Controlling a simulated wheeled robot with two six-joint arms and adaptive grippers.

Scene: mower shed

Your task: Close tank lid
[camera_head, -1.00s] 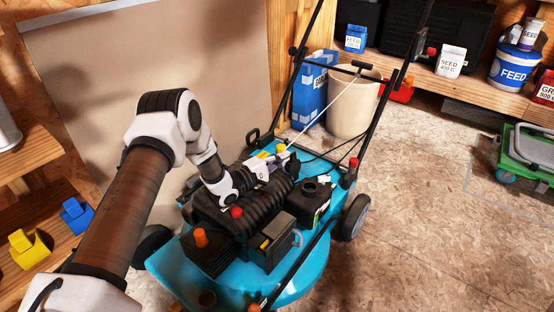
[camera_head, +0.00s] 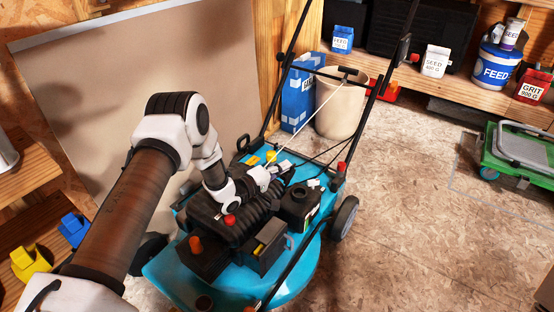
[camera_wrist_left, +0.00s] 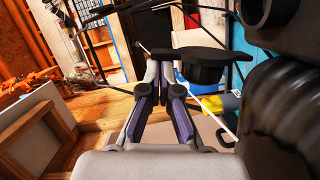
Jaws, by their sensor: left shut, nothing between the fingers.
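The blue mower (camera_head: 290,285) stands on the floor with its black engine on top. A black tank (camera_head: 300,205) with a round dark neck sits on the engine's right side. My left gripper (camera_head: 281,166) is shut and empty over the back of the engine, left of and behind the tank. In the left wrist view my gripper's fingers (camera_wrist_left: 163,85) are close together. A black lid-like piece (camera_wrist_left: 205,68) with a round underside is raised close in front of them; touching is unclear. A dark round neck (camera_wrist_left: 266,14) shows at the upper right. My right gripper is out of view.
The mower's handle bars (camera_head: 385,75) rise behind the engine, with a pull cord across. A beige bin (camera_head: 341,108) and blue box (camera_head: 299,100) stand behind. A green cart (camera_head: 500,160) is at the right. Floor right of the mower is clear.

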